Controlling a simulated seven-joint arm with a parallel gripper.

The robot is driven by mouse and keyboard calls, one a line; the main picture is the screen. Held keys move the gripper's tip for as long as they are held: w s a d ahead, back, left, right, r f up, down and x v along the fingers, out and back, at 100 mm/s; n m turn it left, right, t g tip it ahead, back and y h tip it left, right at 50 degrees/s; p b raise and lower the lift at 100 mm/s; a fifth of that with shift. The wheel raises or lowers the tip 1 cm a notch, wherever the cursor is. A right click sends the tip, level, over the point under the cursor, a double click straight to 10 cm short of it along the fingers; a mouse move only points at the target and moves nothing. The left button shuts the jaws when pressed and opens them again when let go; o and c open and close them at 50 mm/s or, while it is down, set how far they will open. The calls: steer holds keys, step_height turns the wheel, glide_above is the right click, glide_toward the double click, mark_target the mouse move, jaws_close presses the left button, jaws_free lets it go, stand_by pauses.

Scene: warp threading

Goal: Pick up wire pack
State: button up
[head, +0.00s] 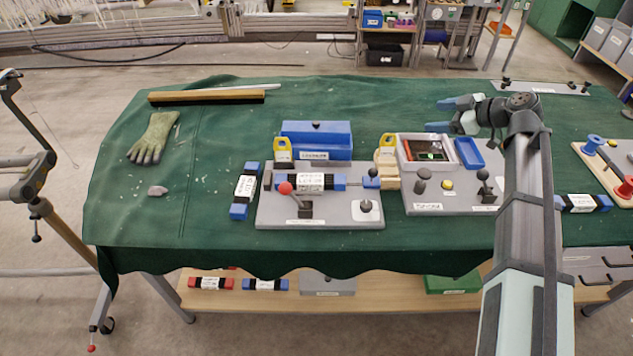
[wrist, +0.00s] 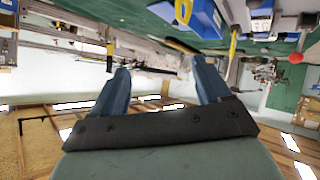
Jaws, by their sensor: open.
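Several blue packs with a black-and-white labelled middle could be the wire pack. One pack (head: 244,190) lies on the green cloth at the left edge of a grey fixture plate. Another pack (head: 303,182) lies across that plate, and a third pack (head: 583,203) lies on the cloth right of my arm. Their small labels cannot be read. My gripper (head: 446,115) is open and empty above the table's far right part, fingers pointing left, well away from the left packs. In the wrist view its blue fingers (wrist: 160,70) are spread with nothing between them.
The grey fixture plate (head: 345,213) carries a red-knobbed lever (head: 285,188). A blue box (head: 317,136) stands behind it, and a second plate (head: 430,208) is beside it. A glove (head: 154,137) lies left. Red (head: 211,283) and blue (head: 265,285) packs lie on the lower shelf.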

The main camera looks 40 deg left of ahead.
steer(key=s+a+r+n+g+h, duration=0.2)
steer(key=s+a+r+n, duration=0.2)
steer(key=s+a, duration=0.7)
steer(key=t+h, duration=0.2)
steer(key=h, duration=0.8)
glide_above(310, 178)
step_height(310, 178, down, 7)
steer(key=shift+n, duration=0.4)
step_height(310, 178, down, 14)
steer(key=shift+d+r, duration=0.1)
steer(key=shift+r, duration=0.15)
jaws_close()
